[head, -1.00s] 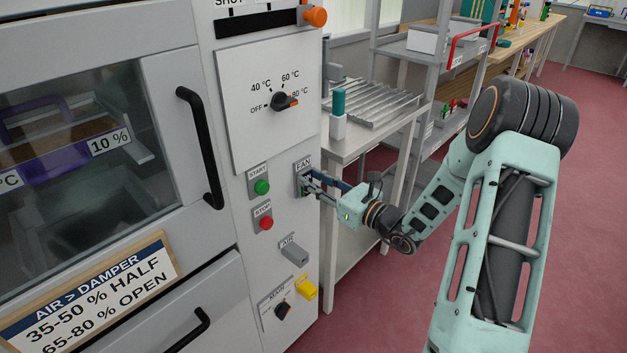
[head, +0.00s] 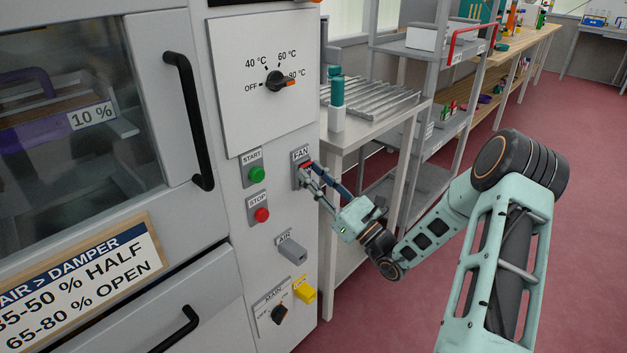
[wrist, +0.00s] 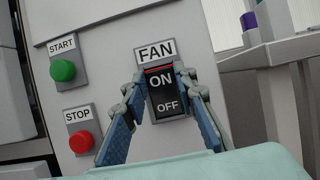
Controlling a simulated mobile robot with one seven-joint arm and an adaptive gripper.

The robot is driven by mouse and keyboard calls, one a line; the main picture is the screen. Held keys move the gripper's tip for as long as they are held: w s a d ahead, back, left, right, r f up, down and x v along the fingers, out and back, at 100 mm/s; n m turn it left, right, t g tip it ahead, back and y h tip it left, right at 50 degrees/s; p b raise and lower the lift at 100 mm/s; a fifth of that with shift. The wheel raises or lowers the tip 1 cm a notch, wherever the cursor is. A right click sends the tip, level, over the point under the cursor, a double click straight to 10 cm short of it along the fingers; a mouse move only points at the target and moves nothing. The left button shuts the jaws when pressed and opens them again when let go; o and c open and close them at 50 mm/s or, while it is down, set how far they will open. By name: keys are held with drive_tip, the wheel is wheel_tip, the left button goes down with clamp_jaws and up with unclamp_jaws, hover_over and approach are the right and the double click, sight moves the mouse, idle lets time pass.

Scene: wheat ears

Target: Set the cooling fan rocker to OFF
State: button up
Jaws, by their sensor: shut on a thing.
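The fan rocker (wrist: 163,93) is black, marked ON above and OFF below, with a red strip along its top edge. It sits in a grey plate under the FAN label (wrist: 156,51). In the wrist view my gripper (wrist: 160,68) has one finger on each side of the rocker, its tips near the rocker's upper end, shut on it. In the head view my gripper (head: 309,167) reaches the switch from the lower right and partly hides the rocker (head: 304,172). A red patch shows there near the top.
The green START button (wrist: 63,70) and red STOP button (wrist: 80,143) are left of the rocker. The AIR lever (head: 292,251), yellow handle (head: 305,291) and MAIN knob (head: 279,313) are below. A side table (head: 352,150) stands close on the right.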

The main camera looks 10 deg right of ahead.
drive_tip(key=o, duration=1.1)
drive_tip(key=v, duration=1.2)
